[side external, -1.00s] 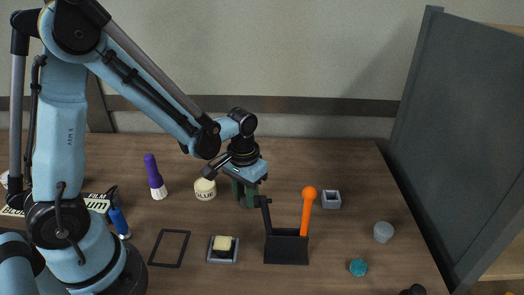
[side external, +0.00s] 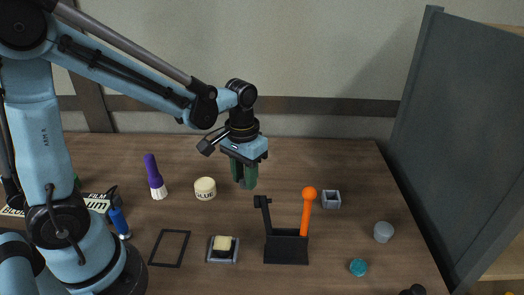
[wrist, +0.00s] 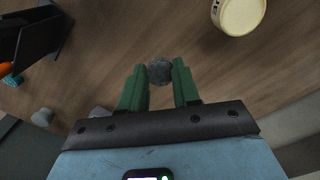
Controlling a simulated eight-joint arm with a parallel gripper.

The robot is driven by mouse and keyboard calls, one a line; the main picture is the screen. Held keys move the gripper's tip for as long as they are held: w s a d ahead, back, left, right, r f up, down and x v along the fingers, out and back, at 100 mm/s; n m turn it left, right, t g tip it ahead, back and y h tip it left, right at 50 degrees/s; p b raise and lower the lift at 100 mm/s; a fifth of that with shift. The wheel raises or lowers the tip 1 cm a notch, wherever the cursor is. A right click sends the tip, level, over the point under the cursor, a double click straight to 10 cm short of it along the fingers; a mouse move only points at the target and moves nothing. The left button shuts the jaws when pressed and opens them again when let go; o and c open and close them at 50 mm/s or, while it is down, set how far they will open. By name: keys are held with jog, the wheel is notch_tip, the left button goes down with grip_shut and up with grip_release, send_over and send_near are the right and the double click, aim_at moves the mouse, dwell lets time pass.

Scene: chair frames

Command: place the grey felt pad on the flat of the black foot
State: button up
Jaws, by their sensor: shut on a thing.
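My gripper (side external: 245,178) is above the table behind the black holder, its green fingers pointing down. In the wrist view my gripper (wrist: 160,78) is shut on the grey felt pad (wrist: 160,71), a small round grey piece between the fingertips. The pad does not show clearly in the side view. A small dark rounded thing (side external: 413,290) is cut off by the bottom edge at the right; I cannot tell whether it is the black foot. No flat black top shows clearly.
A black holder (side external: 286,250) with an orange ball-ended tool (side external: 308,205) stands up in the middle. Around it are a glue pot (side external: 205,189), a grey square cup (side external: 331,200), a grey cylinder (side external: 383,232), a teal piece (side external: 358,267) and a tray (side external: 223,258).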

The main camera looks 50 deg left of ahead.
notch_tip(320, 180, up, 4)
jog(key=shift+r, duration=0.25)
notch_tip(320, 180, up, 8)
jog(key=r, duration=0.1)
jog(key=s+d, duration=0.8)
jog(key=s, duration=0.3)
jog(key=s+d, duration=0.7)
jog(key=s, duration=0.4)
jog(key=n, duration=0.1)
send_over(222, 244)
notch_tip(222, 244, down, 12)
jog(key=shift+f, duration=2.1)
jog(key=shift+f, duration=0.15)
